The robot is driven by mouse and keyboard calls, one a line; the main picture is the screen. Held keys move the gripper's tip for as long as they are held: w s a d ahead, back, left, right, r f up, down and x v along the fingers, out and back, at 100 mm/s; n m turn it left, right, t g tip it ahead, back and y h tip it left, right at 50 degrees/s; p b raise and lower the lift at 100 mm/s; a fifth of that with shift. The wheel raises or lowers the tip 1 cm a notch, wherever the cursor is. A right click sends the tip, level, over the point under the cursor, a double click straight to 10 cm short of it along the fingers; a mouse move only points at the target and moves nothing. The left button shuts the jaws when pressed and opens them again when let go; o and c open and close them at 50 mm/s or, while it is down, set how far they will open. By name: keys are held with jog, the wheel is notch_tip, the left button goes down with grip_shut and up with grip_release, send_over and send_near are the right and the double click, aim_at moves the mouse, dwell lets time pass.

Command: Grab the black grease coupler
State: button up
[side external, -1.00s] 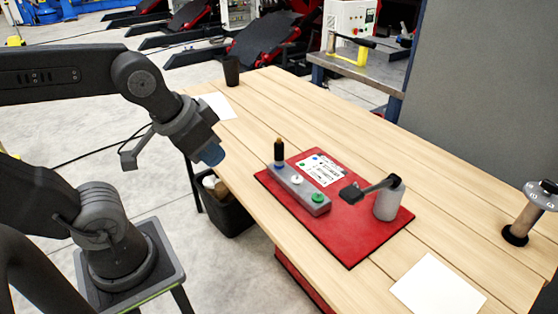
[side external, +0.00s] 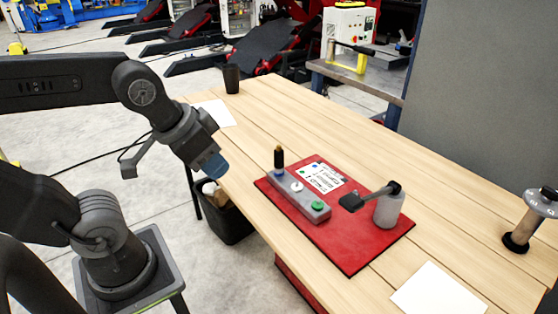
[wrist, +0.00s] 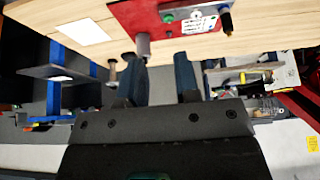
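My gripper (side external: 213,167) is left of the mat, past the table's near edge, apart from everything. In the wrist view my gripper (wrist: 158,66) has its fingers apart with nothing held between them.
The grey block bears white and green round marks, and a printed card (side external: 320,177) lies beside it. White sheets (side external: 438,291) lie on the table. A black cup (side external: 231,78) stands at the far end and a post (side external: 525,226) at the right. A black bin (side external: 230,218) is below.

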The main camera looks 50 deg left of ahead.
jog(key=o, duration=0.6)
jog(key=n+g+y, duration=0.2)
jog(key=n+y, duration=0.1)
jog(key=n, duration=0.5)
send_over(278, 147)
jog(key=s+d, duration=0.3)
jog(key=s, duration=0.1)
notch_tip(278, 147, down, 8)
jog(key=x, duration=0.8)
jog(key=shift+w, duration=0.2)
jog(key=shift+x, duration=2.6)
